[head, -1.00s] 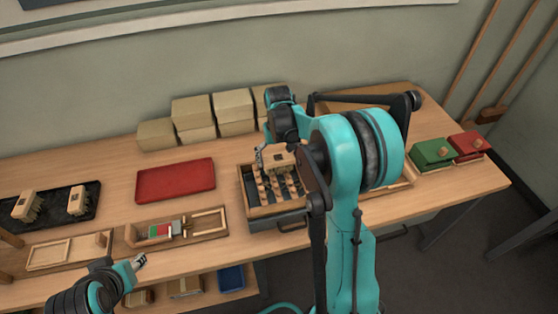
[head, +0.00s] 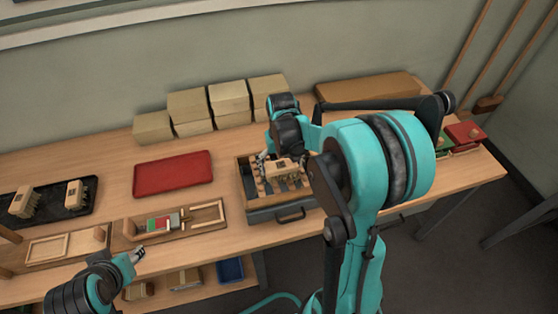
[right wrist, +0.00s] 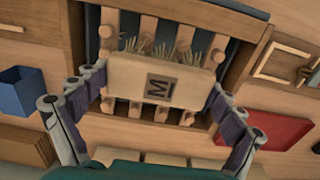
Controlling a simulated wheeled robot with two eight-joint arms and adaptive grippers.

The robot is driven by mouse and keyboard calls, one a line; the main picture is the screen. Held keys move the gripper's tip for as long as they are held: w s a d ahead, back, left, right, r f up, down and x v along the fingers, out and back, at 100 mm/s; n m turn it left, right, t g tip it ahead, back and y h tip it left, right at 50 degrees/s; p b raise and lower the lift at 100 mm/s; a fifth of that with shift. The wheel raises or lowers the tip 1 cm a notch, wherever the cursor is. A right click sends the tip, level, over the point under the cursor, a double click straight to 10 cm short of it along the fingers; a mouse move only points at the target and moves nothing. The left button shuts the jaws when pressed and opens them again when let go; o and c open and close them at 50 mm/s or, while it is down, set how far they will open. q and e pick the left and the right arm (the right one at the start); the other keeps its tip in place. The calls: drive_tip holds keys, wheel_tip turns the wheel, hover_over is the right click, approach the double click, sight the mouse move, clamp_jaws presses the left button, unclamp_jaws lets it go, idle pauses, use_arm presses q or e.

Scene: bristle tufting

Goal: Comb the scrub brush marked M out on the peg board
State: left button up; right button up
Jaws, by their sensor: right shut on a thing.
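The scrub brush marked M (right wrist: 158,84) is a pale wooden block with straw-coloured bristles. My right gripper (right wrist: 158,92) is shut on it by its two ends. In the head view the brush (head: 280,169) is over the peg board (head: 249,190), a framed wooden tray with rows of pegs above a drawer front. In the right wrist view the bristles lie among the pegs (right wrist: 183,47); I cannot tell how deep they reach. My left gripper (head: 138,254) is empty near the table's front edge, its fingers small in view.
A red tray (head: 173,173) lies left of the peg board. A black tray (head: 50,215) with two brushes is at the far left. Cardboard boxes (head: 229,98) stand along the wall. Green and red boxes (head: 465,133) are at the right, partly behind my right arm.

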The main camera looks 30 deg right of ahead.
drive_tip(key=shift+s+a+f, duration=0.1)
drive_tip(key=shift+s, duration=0.45)
drive_tip(key=shift+c, duration=0.5)
drive_tip(key=shift+w+d, duration=0.95)
drive_tip(key=shift+w, duration=2.95)
wheel_tip(320, 180, up, 6)
drive_tip(key=p, duration=0.3)
drive_tip(key=shift+p, duration=0.4)
